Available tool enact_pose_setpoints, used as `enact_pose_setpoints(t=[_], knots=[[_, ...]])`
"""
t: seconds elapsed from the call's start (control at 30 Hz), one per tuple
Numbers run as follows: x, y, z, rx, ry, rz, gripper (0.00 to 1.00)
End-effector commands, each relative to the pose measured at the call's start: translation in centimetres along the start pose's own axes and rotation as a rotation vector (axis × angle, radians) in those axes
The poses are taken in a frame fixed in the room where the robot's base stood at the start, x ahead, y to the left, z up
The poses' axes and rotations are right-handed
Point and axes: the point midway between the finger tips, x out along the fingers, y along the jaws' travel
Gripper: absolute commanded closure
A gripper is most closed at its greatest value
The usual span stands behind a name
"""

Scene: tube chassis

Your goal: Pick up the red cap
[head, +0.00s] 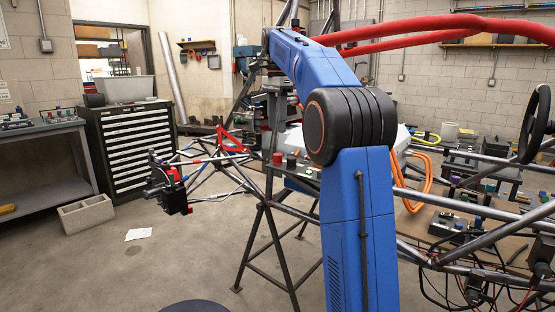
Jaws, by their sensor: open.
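My blue arm rises through the middle of the view and bends over to the far left. From its end a dark grey wrist and my gripper (276,143) hang down, small and partly lost against the frame tubes. A small red cap (278,158) shows just below the fingers, on a dark platform among the chassis tubes. The gripper is open, with its tips close above the cap. I cannot tell whether they touch it or stand around it.
Another small dark red piece (291,160) stands just right of the cap. The steel tube chassis (262,185) surrounds the spot, with a red bracket (231,141) and a black unit (168,187) to the left. Orange cable (420,178) lies right of my arm.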

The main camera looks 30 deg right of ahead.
Motion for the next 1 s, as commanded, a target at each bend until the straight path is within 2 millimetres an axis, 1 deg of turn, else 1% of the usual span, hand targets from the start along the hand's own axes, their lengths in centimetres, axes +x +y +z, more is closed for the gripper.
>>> enact_pose_setpoints(t=[0.03,0.2,0.3,0.4,0.57,0.67,0.8,0.9,1.0], knots=[[0.9,0.1,0.0,0.0,-0.001,0.003,0.54],[3.8,0.1,0.0,0.0,-0.001,0.003,0.54],[5.1,0.1,0.0,-0.001,0.0,0.002,0.54],[5.9,0.1,0.0,-0.001,0.0,0.001,0.54],[6.7,0.0,0.0,-0.001,0.0,0.0,0.54],[7.7,-0.1,0.0,-0.001,0.0,0.002,0.54],[9.7,-0.3,0.0,-0.001,0.0,0.002,0.54],[10.8,-0.3,0.0,-0.001,0.0,0.001,0.54],[11.4,-0.3,0.0,-0.001,0.0,0.0,0.54]])
